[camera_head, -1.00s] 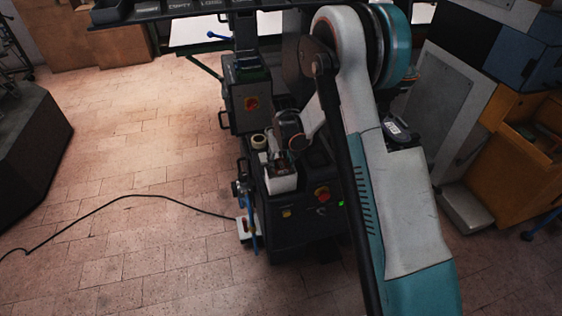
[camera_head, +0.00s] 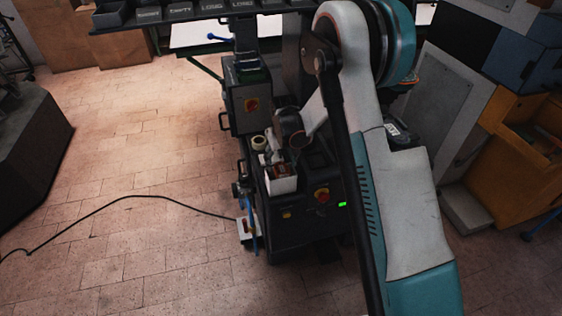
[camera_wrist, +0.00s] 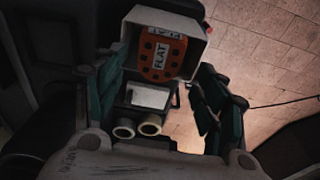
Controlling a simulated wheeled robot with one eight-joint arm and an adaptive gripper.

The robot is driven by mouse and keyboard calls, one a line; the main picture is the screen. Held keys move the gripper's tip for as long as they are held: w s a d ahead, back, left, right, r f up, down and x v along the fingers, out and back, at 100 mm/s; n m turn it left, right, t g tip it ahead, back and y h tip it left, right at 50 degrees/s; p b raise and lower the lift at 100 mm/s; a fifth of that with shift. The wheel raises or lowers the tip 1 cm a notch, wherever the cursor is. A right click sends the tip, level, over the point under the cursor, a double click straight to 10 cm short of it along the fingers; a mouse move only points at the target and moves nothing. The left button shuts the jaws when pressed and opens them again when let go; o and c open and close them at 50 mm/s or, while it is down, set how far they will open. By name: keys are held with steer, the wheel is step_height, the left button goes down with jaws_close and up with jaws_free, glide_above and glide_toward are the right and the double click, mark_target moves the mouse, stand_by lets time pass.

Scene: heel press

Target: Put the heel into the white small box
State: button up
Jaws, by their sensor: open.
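The white small box (camera_head: 281,185) stands on the dark machine in the head view, with something brownish in its opening. In the wrist view, the white box (camera_wrist: 199,52) is at the top, and the orange-red heel (camera_wrist: 160,62), with dark holes and a "FLAT" label, lies within the box's outline. How deep it sits cannot be told. My gripper (camera_wrist: 163,98) is open, its two dark green fingers apart to the left and right below the box, with the heel clear of them. In the head view, my gripper is small and partly hidden above the box.
Two tape rolls (camera_wrist: 138,126) show between the fingers in the wrist view. The machine carries a control box with a red switch (camera_head: 251,104). A cable (camera_head: 130,197) crosses the tiled floor, which is open at left. An orange cabinet (camera_head: 515,165) stands at right.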

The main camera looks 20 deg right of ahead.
step_height(320, 180, up, 11)
steer(key=s+p, duration=0.2)
steer(key=p, duration=0.1)
step_height(320, 180, up, 11)
steer(key=t, duration=0.1)
glide_above(282, 171)
steer(key=s, duration=0.6)
steer(key=s+r+t, duration=0.2)
steer(key=s+r, duration=0.3)
steer(key=s, duration=0.8)
steer(key=s+r+t, duration=0.2)
steer(key=s+r, duration=0.3)
steer(key=s, duration=0.8)
steer(key=shift+t, duration=0.4)
steer(key=shift+r, duration=0.1)
steer(key=shift+c, duration=0.2)
